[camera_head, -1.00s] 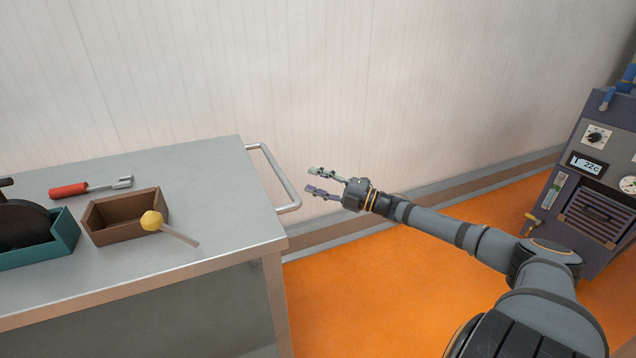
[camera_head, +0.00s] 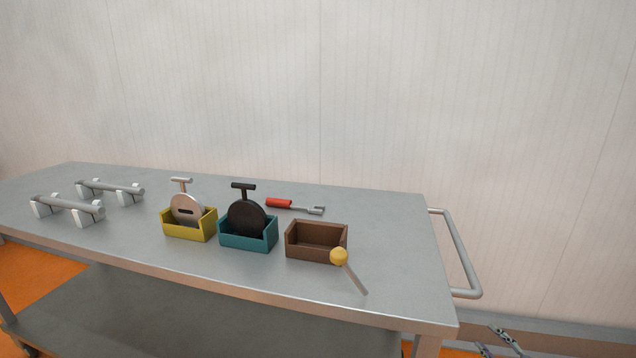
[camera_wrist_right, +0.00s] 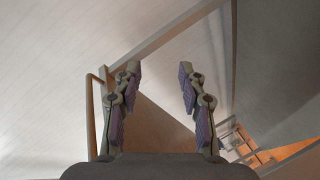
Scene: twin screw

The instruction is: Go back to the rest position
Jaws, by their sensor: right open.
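My right gripper (camera_head: 497,343) shows only by its fingers at the bottom right edge of the head view, beside the cart's handle end and off the table. In the right wrist view the right gripper (camera_wrist_right: 158,95) has its two fingers well apart, with nothing between them. My left gripper is in neither view.
A grey metal cart (camera_head: 380,212) carries a yellow bin (camera_head: 191,231), a teal bin (camera_head: 249,242), a brown bin (camera_head: 305,252), a red-handled tool (camera_head: 280,203), a yellow-knobbed rod (camera_head: 340,257) and two grey bars on white blocks (camera_head: 70,206). A handle (camera_head: 460,255) juts from its right end.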

